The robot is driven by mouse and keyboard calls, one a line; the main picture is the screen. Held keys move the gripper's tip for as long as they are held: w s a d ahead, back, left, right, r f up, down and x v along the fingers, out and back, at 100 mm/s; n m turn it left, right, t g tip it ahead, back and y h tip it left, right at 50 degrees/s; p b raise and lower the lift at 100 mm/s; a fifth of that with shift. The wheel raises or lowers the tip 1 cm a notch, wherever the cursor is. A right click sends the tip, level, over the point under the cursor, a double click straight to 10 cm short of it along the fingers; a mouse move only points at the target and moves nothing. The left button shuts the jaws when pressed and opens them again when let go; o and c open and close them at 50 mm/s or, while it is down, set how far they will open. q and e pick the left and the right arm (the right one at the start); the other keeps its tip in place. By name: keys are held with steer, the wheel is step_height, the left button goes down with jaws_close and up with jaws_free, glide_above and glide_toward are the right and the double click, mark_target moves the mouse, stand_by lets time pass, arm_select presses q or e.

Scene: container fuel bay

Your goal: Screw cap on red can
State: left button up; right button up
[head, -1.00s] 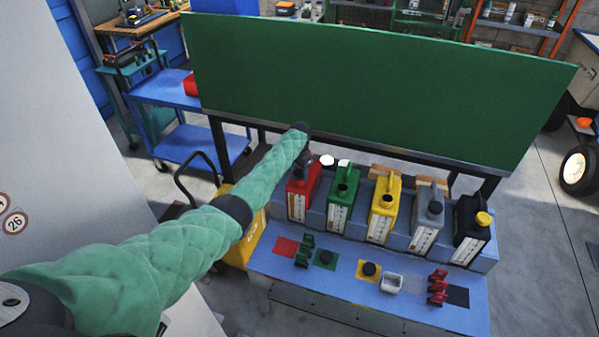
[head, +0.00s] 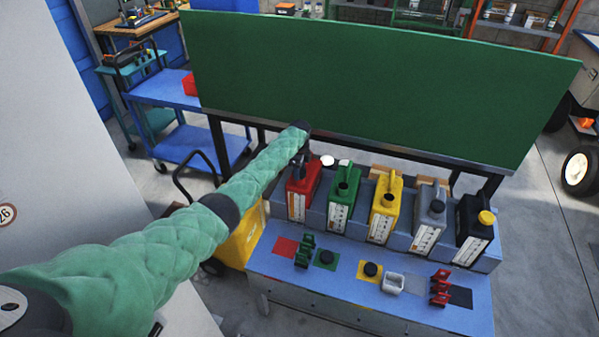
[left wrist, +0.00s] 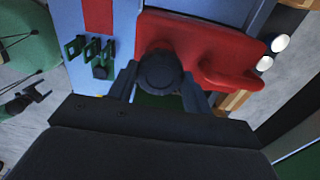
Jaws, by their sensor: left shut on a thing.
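The red can (head: 302,193) stands at the left end of the row on the grey-blue rack. My left gripper (head: 299,165) is at its top, with the arm reaching in from the left. In the left wrist view, the gripper (left wrist: 160,88) is shut on a round black cap (left wrist: 160,70), one finger on each side. The cap lies over the spout end of the red can (left wrist: 215,42), beside its handle. The cap hides the neck, so I cannot tell whether its thread is engaged.
Green (head: 343,190), yellow (head: 385,208), grey (head: 430,215) and black (head: 474,225) cans stand to the right. Black caps lie on the green and yellow squares of the blue bench (head: 345,288). The red square (head: 286,247) is bare. A green board (head: 380,85) stands behind.

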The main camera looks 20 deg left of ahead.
arm_select(q)
steer(key=m+b, duration=0.1)
steer(key=m, duration=0.2)
steer(key=m+b, duration=0.1)
steer(key=m, duration=0.2)
steer(key=shift+a+f+m, duration=0.15)
steer(key=shift+a+m, duration=0.05)
steer(key=shift+m, duration=0.1)
steer(key=o, duration=0.6)
steer(key=shift+m+b, duration=0.35)
steer(key=shift+m, duration=0.05)
steer(key=o, duration=0.4)
steer(key=shift+d+r, duration=0.1)
steer(key=shift+r, duration=0.15)
steer(key=shift+r+p, duration=2.9)
steer(key=shift+r, duration=1)
